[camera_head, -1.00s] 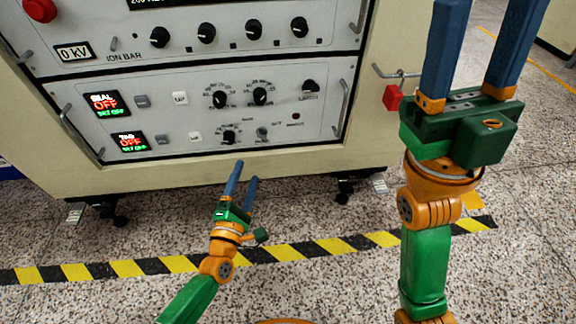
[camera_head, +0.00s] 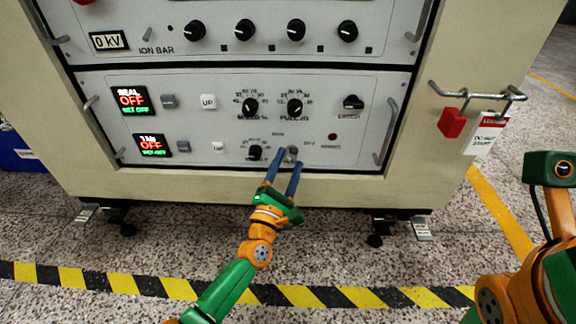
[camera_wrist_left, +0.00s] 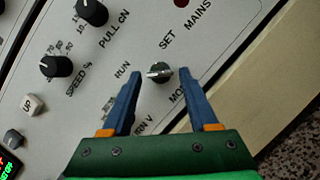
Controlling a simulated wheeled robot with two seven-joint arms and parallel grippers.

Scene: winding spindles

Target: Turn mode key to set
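The mode key (camera_head: 291,151) is a small silver key in a round switch at the bottom edge of the lower panel. In the left wrist view the key (camera_wrist_left: 159,72) lies roughly crosswise, near the labels RUN at its left and SET above it. I cannot tell exactly which label it points at. My left gripper (camera_head: 287,157) is open with blue fingers pointing up at the switch. In the left wrist view its fingertips (camera_wrist_left: 161,82) are either side of the key, with gaps on both sides. My right gripper's fingers are out of view; only part of that arm shows at bottom right.
The speed knob (camera_head: 249,107), pull knob (camera_head: 295,107) and latch knob (camera_head: 353,102) are above the key. A panel handle (camera_head: 386,132) stands out to the right. A red padlock (camera_head: 452,122) and tag (camera_head: 486,136) hang on the right. Striped tape (camera_head: 180,289) crosses the floor.

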